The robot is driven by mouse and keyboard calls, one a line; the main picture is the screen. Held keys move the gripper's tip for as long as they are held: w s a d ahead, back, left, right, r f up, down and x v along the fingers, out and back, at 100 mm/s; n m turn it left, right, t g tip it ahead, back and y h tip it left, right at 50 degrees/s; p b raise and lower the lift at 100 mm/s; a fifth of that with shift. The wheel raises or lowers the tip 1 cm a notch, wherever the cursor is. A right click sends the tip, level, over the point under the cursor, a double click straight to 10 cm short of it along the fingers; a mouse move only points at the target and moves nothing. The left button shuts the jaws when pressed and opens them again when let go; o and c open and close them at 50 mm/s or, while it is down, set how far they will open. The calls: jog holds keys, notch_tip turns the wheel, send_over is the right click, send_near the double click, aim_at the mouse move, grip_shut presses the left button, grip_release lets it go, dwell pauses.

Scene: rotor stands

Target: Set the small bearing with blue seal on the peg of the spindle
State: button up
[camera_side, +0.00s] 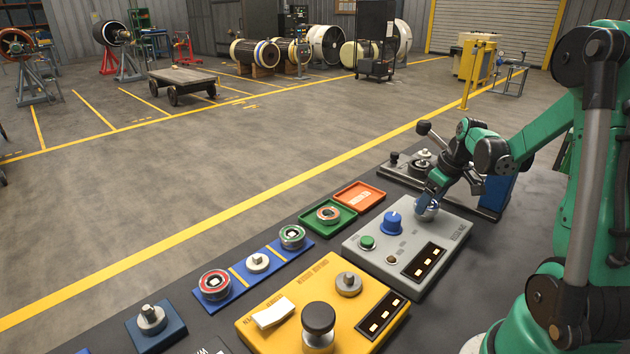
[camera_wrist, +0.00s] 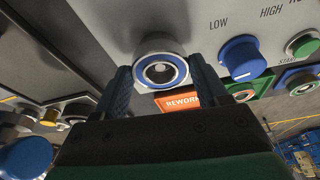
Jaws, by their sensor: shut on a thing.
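The small bearing with blue seal (camera_wrist: 162,71) sits between the two fingers of my gripper (camera_wrist: 163,88) in the wrist view, its blue ring and dark centre showing. My gripper is shut on its sides. In the side view my gripper (camera_side: 427,202) points down at the grey control panel (camera_side: 350,245), with the silvery bearing (camera_side: 428,212) at its tips; I cannot tell whether it touches the panel. A bare silver peg (camera_side: 258,261) stands mid-way on a blue strip, and another stepped silver peg (camera_side: 150,316) on a dark blue block. Which is the spindle is not clear.
Red-sealed (camera_side: 215,284) and green-sealed (camera_side: 292,236) bearings sit on the blue strip. A green tray (camera_side: 346,226) holds another bearing; the orange tray (camera_side: 374,204) stands beside it. A blue knob (camera_side: 392,222) and yellow panel's black knob (camera_side: 318,319) stick up.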

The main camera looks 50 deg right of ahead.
jog(key=shift+f, duration=0.15)
jog(key=o, duration=1.4)
notch_tip(320, 180, up, 8)
dwell(0.7)
jog(key=w+a+n+t, duration=0.1)
jog(key=a+t, duration=0.3)
jog(key=a, duration=2)
jog(key=shift+w+a+r, duration=0.2)
jog(key=shift+r, duration=0.2)
